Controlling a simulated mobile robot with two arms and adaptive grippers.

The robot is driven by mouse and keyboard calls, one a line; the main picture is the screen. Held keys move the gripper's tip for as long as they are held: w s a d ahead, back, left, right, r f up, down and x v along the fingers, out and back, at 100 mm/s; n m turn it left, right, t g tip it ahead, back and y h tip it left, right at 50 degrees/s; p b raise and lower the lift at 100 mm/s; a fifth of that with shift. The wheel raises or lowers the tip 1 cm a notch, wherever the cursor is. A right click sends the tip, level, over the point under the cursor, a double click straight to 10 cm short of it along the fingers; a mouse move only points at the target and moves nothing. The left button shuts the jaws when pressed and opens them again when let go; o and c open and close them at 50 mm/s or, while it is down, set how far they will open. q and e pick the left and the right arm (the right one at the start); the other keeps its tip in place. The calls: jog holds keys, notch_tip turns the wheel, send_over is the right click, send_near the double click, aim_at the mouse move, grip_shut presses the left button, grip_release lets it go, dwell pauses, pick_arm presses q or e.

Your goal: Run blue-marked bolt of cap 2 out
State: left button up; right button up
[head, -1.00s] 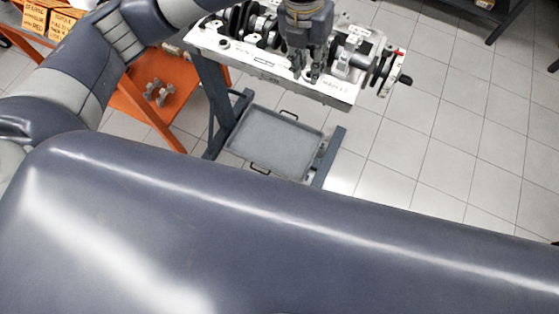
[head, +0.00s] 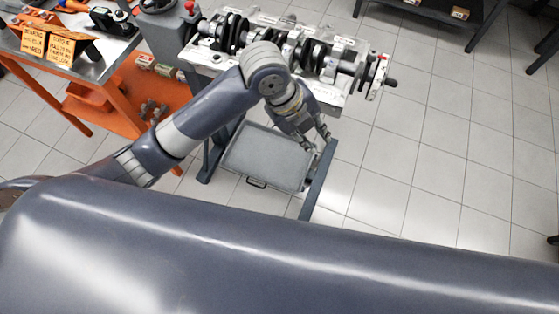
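The engine block (head: 333,97) lies on a stand at the top centre of the head view, with the dark crankshaft (head: 303,54) and pale bearing caps along it. Small white labels sit by the caps, too small to read. I cannot make out the blue-marked bolt of cap 2. My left gripper (head: 317,143) is in front of the block's near edge, over the right side of the stand. Its fingers look apart, pointing down, with nothing seen between them. My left forearm hides part of the block's near side. My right gripper is not in view.
A grey tray (head: 262,176) sits low in the stand (head: 318,182). An orange cart (head: 118,72) with metal parts (head: 153,112) and orange sign cards (head: 64,48) stands at left. Dark shelving (head: 470,18) is at top right.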

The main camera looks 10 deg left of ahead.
pick_arm(q)
jog(key=s+a+f+n+t, duration=0.2)
jog(key=s+a+f+n, duration=0.2)
jog(key=n, duration=1)
notch_tip(320, 180, down, 3)
jog(key=shift+s+a+r+n, duration=0.1)
jog(key=shift+s+a+n, duration=0.2)
jog(key=shift+a, duration=0.95)
jog(key=shift+o, duration=0.2)
